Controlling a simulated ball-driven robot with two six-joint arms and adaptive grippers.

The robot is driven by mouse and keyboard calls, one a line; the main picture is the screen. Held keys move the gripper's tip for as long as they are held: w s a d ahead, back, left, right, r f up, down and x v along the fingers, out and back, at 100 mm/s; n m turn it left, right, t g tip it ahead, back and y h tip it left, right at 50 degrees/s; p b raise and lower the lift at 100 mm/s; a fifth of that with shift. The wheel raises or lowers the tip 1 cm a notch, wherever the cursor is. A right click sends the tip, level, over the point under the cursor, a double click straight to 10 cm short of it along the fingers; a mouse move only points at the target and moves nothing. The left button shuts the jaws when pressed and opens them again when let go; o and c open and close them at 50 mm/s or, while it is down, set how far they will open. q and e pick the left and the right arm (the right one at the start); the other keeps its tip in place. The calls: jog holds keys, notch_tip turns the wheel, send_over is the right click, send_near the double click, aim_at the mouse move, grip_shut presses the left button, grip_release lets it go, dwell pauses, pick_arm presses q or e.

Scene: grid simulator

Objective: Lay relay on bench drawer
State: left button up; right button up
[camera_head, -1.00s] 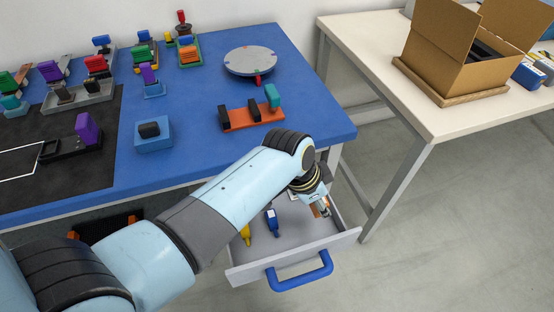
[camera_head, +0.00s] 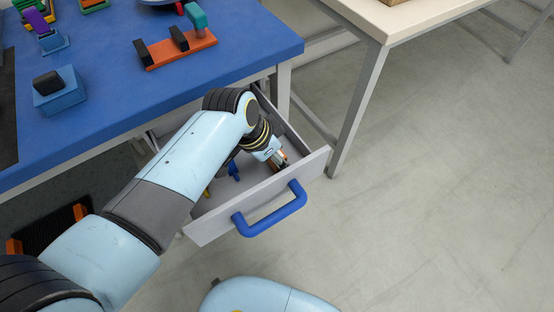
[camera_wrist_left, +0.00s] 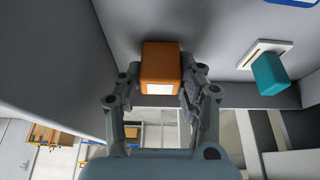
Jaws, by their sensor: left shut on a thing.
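The relay is an orange block with a pale label (camera_wrist_left: 160,68); it sits between the fingers of my left gripper (camera_wrist_left: 158,98) in the left wrist view. The gripper is shut on it. In the head view my left gripper (camera_head: 283,162) points down inside the open bench drawer (camera_head: 212,226), near its front right corner. The drawer is grey with a blue handle (camera_head: 270,213). The relay is close to the drawer's inside surfaces; I cannot tell whether it touches the floor. My arm hides part of the drawer. My right gripper is out of view.
A teal block (camera_wrist_left: 269,74) on a white plate stands near the relay in the left wrist view. A blue item (camera_head: 233,171) lies in the drawer. The blue bench (camera_head: 120,90) above carries an orange rack (camera_head: 178,50) and a blue box (camera_head: 60,95). Floor is clear at right.

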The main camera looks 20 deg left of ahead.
pick_arm(q)
jog(key=shift+r, duration=0.1)
jog(key=o, duration=1.1)
jog(key=shift+c, duration=0.2)
jog(key=shift+r+p, duration=0.3)
jog(key=shift+p, duration=0.05)
jog(key=p+v, duration=0.3)
jog(key=v, duration=0.8)
jog(key=shift+s+r, duration=0.15)
jog(key=shift+s, duration=0.05)
jog(key=shift+a, duration=0.1)
